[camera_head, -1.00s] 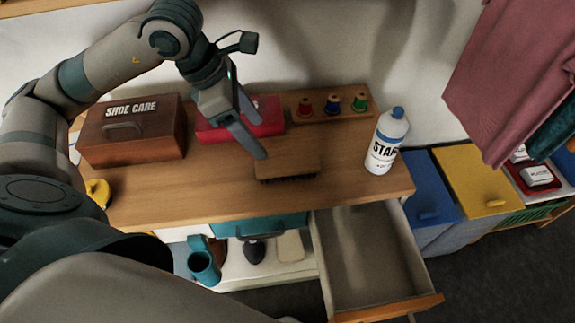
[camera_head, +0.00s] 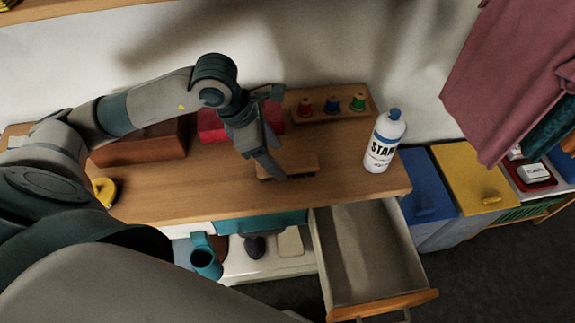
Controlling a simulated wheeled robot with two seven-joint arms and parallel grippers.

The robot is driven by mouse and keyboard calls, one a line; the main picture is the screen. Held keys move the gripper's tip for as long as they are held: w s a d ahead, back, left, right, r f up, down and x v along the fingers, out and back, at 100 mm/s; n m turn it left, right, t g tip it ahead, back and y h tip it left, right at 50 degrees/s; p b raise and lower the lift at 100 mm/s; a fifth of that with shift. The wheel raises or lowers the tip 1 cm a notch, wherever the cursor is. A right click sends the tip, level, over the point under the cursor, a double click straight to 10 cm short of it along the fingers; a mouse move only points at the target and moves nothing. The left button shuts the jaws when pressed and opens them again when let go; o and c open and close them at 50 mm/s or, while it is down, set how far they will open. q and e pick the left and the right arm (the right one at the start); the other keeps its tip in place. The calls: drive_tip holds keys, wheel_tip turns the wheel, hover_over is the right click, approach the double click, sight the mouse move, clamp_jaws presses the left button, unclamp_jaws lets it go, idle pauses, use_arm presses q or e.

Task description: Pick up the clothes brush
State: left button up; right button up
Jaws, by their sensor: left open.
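The clothes brush (camera_head: 301,164) lies on the wooden counter, with a light wooden back and dark bristles along its front edge. My left gripper (camera_head: 276,166) is open, pointing down at the brush's left half, and its fingers hide part of the brush. I cannot tell whether the fingers touch the brush. My right gripper is not in view.
A white starch bottle (camera_head: 383,142) stands to the right on the counter (camera_head: 200,190). Thread spools (camera_head: 332,105) on a wooden rack, a red box (camera_head: 209,127) and a brown box (camera_head: 140,146) are behind. An open drawer (camera_head: 362,255) juts out below.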

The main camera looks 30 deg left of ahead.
sight(285, 163)
use_arm(q)
drive_tip(key=shift+w+d+f+p, duration=0.2)
drive_tip(key=shift+f+p, duration=0.1)
drive_tip(key=shift+p, duration=0.1)
drive_tip(key=p+x, duration=0.1)
drive_tip(key=x, duration=0.1)
drive_tip(key=p+x, duration=0.1)
drive_tip(key=shift+w+d+f, duration=0.1)
drive_tip(key=shift+w+f, duration=0.2)
drive_tip(key=shift+w, duration=0.05)
drive_tip(key=shift+f, duration=0.3)
drive_tip(key=shift+w, duration=0.1)
drive_tip(key=shift+c, duration=0.5)
drive_tip(key=c, duration=1.1)
